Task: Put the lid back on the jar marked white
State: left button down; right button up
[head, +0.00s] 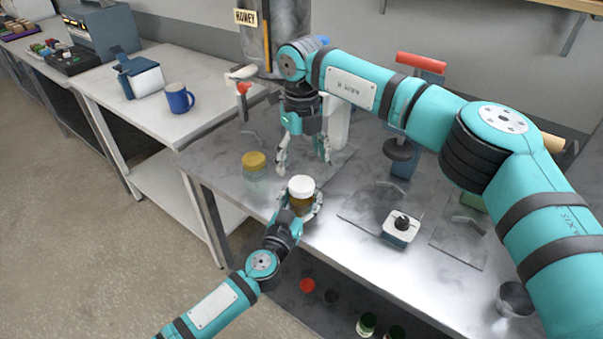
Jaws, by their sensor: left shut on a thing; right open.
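A small amber jar (300,206) stands near the front edge of the grey metal table, with a white lid (301,186) on its mouth. I cannot tell whether the lid is tight or just resting there. My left gripper (302,205) comes from the front and is shut around the jar's body, below the lid. My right gripper (303,158) is open and empty, pointing down above and behind the jar. I cannot read any marking on the jar.
A clear jar with a gold lid (255,174) stands just left of the held jar. A blue mug (179,98) is on the left white table.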

notch_tip(320, 180, up, 5)
jog(key=shift+r, duration=0.15)
pick_arm(q)
jog(key=shift+c, duration=1.1)
grip_release()
jog(key=v, duration=1.2)
